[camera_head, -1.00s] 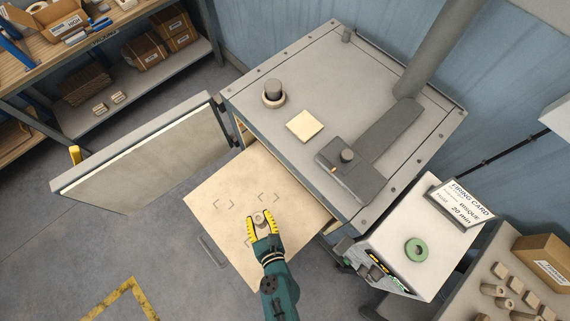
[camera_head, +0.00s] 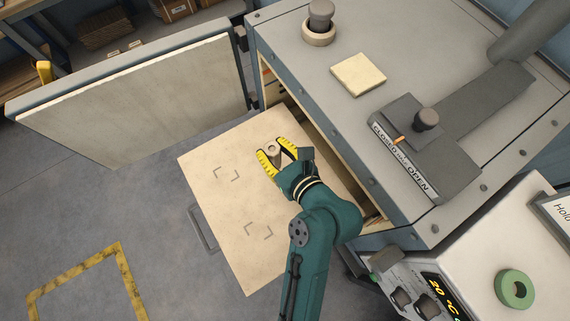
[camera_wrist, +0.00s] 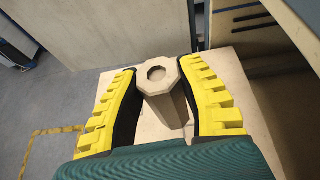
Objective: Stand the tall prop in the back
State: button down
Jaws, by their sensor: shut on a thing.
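A tan prop (camera_head: 273,149) with a hollow, many-sided top stands between the fingers of my gripper (camera_head: 277,160). In the wrist view the prop (camera_wrist: 160,76) is upright and its body runs down between the two yellow-ribbed fingers (camera_wrist: 164,105). My gripper is shut on it. The prop is over the back part of the pulled-out pale shelf (camera_head: 210,205), near the dryer opening. The fingers and wrist hide part of it, and I cannot tell whether its foot touches the shelf. Corner marks (camera_head: 227,174) and (camera_head: 258,231) show on the shelf.
The dryer door (camera_head: 140,95) stands open at the left. The grey dryer body (camera_head: 350,160) rises just behind my gripper, with a pale square tile (camera_head: 358,75) on top. A control box (camera_head: 470,250) with a green ring (camera_head: 515,288) is at the right. The shelf's front is bare.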

jog(key=shift+m+h, duration=0.3)
jog(key=d+f+b, duration=0.1)
jog(key=f+b, duration=0.1)
jog(key=f, duration=0.2)
jog(key=w+f+b, duration=0.1)
jog(key=f+b, duration=0.2)
jog(key=f, duration=0.1)
jog(key=d+f+b, duration=0.1)
jog(key=f+b, duration=0.2)
jog(key=f, duration=0.2)
jog(key=shift+w+d, duration=0.2)
jog(key=shift+d, duration=0.15)
jog(key=c, duration=0.7)
grip_release()
jog(key=shift+f, duration=0.15)
jog(key=p+v, duration=0.3)
jog(key=v, duration=0.9)
